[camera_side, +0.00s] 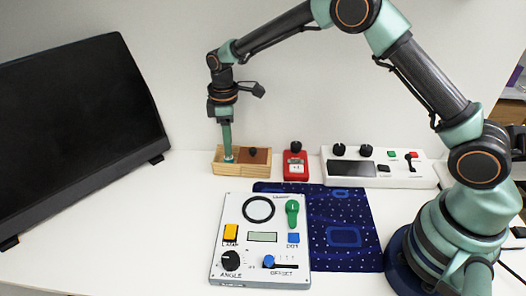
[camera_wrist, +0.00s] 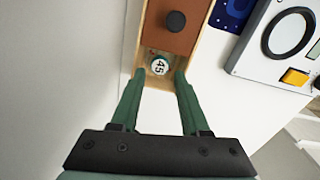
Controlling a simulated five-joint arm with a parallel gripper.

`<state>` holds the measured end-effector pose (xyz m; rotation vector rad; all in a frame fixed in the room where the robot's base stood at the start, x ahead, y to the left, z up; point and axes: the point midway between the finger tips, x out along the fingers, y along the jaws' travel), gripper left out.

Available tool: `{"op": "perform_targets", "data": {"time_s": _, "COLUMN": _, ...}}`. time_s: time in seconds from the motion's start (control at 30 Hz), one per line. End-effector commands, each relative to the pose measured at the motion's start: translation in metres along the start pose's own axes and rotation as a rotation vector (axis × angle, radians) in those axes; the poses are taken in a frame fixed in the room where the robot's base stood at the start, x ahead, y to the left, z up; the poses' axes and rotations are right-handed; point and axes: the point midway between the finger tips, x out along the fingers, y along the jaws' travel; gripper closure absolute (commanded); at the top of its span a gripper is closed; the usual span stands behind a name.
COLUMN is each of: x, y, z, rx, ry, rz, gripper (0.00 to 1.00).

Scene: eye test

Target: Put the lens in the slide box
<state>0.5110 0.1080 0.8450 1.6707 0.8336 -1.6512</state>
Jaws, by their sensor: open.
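The slide box (camera_side: 262,171) is a light wooden box with a brown lid (camera_side: 255,155) that has a dark knob. The lid covers one part and leaves the end under my gripper uncovered. In the wrist view, the lens (camera_wrist: 158,66), a small round piece marked 45, is inside the uncovered end of the box (camera_wrist: 143,32). My gripper (camera_side: 228,157) points down into that end. In the wrist view, my gripper (camera_wrist: 160,73) is open, with a fingertip on either side near the lens and no visible grip on it. The lens's underside is hidden.
A red box (camera_side: 295,168) stands right of the slide box, with a white console (camera_side: 400,180) beyond. A white panel (camera_side: 232,208) with knobs lies in front, partly on a blue dotted cloth (camera_side: 345,215). A dark screen (camera_side: 75,120) fills the left. The front-left table is clear.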

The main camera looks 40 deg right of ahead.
Motion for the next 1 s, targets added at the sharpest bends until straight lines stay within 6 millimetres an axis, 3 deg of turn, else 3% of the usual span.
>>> {"op": "perform_targets", "data": {"time_s": 0.23, "x": -0.051, "y": 0.001, "z": 0.000, "rx": 0.000, "ry": 0.003, "rz": 0.002, "gripper": 0.55}}
{"op": "perform_targets", "data": {"time_s": 0.57, "x": -0.084, "y": 0.000, "z": 0.003, "rx": 0.014, "ry": 0.007, "rz": 0.006, "gripper": 0.55}}
{"op": "perform_targets", "data": {"time_s": 0.77, "x": -0.127, "y": -0.005, "z": 0.030, "rx": 0.135, "ry": 0.058, "rz": 0.048, "gripper": 0.55}}
{"op": "perform_targets", "data": {"time_s": 1.0, "x": -0.179, "y": -0.027, "z": 0.084, "rx": 0.354, "ry": 0.152, "rz": 0.112, "gripper": 0.55}}
